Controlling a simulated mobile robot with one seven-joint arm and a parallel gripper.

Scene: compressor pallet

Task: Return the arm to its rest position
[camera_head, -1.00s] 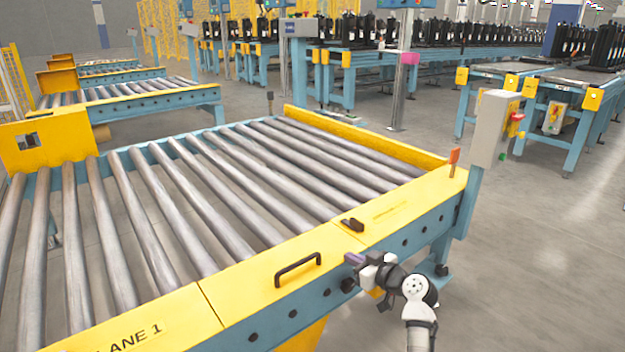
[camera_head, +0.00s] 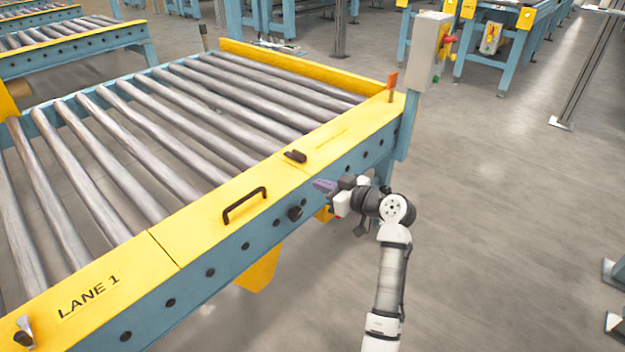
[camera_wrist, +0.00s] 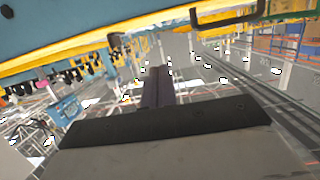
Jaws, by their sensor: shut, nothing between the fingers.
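My gripper (camera_head: 324,187) shows in the head view at the end of my white and black arm, beside the blue side beam of the lane 1 roller conveyor (camera_head: 205,208). Its fingers are shut and empty, pointing left toward the yellow edge. I cannot tell from this view whether they touch the beam. In the wrist view the shut fingers (camera_wrist: 158,88) point away from the camera, with a blue and yellow beam (camera_wrist: 70,38) close by at the top. My arm reaches up from the bottom of the head view.
A black handle (camera_head: 244,205) and a small dark latch (camera_head: 295,156) sit on the yellow edge, left of my gripper. A grey control box (camera_head: 428,52) stands on a blue post behind. The floor (camera_head: 510,210) to the right is clear.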

